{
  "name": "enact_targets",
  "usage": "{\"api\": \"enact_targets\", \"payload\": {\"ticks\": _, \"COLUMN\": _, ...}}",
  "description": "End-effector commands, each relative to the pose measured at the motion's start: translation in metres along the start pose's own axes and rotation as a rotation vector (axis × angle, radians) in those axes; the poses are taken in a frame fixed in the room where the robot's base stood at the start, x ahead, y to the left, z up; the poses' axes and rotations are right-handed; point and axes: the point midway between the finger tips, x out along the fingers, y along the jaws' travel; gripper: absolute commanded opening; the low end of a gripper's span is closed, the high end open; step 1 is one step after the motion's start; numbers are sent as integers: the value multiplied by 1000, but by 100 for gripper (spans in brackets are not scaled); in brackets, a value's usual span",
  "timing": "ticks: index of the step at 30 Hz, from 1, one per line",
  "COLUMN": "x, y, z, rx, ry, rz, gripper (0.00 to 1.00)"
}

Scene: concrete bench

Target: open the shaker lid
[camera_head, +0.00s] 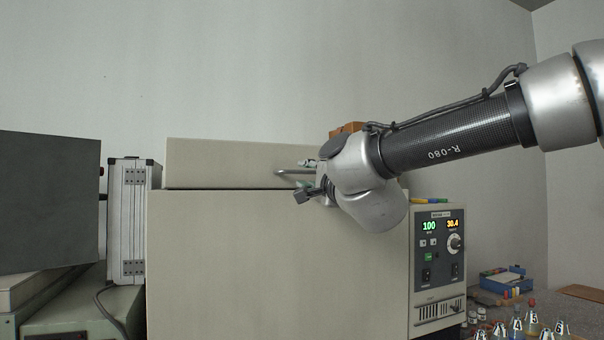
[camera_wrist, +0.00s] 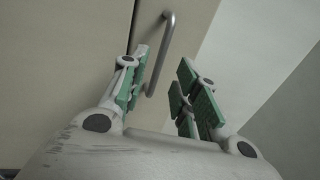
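The shaker is a large beige box (camera_head: 270,260) with a closed lid (camera_head: 225,165) on top. A bent grey metal handle (camera_head: 288,172) sticks out from the lid front. In the wrist view the handle (camera_wrist: 167,45) runs from the upper middle down between the fingers, nearer the left one. My gripper (camera_head: 306,180) is at the handle's right part in the head view, its fingers apart. In the wrist view my gripper (camera_wrist: 160,80) is open, with green pads on both fingers. I cannot tell whether a pad touches the handle. My wrist hides the lid's right end.
A control panel (camera_head: 437,258) with lit displays is on the shaker's right front. A silver case (camera_head: 128,220) and a dark grey box (camera_head: 45,200) stand at left. Several small flasks (camera_head: 532,325) and a blue tray (camera_head: 505,280) are at lower right. An orange-brown object (camera_head: 346,128) shows behind my wrist.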

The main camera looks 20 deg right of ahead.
Motion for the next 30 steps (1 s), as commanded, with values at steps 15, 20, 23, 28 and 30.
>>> {"api": "enact_targets", "payload": {"ticks": 15, "x": 58, "y": 1, "z": 0, "rx": -4, "ry": -2, "rz": 2, "gripper": 31}}
{"api": "enact_targets", "payload": {"ticks": 20, "x": 58, "y": 1, "z": 0, "rx": -5, "ry": -2, "rz": 2, "gripper": 31}}
{"api": "enact_targets", "payload": {"ticks": 23, "x": 58, "y": 1, "z": 0, "rx": -5, "ry": -3, "rz": 2, "gripper": 16}}
{"api": "enact_targets", "payload": {"ticks": 28, "x": 58, "y": 1, "z": 0, "rx": -5, "ry": -3, "rz": 2, "gripper": 0}}
{"api": "enact_targets", "payload": {"ticks": 30, "x": 58, "y": 1, "z": 0, "rx": -5, "ry": -3, "rz": 2, "gripper": 0}}
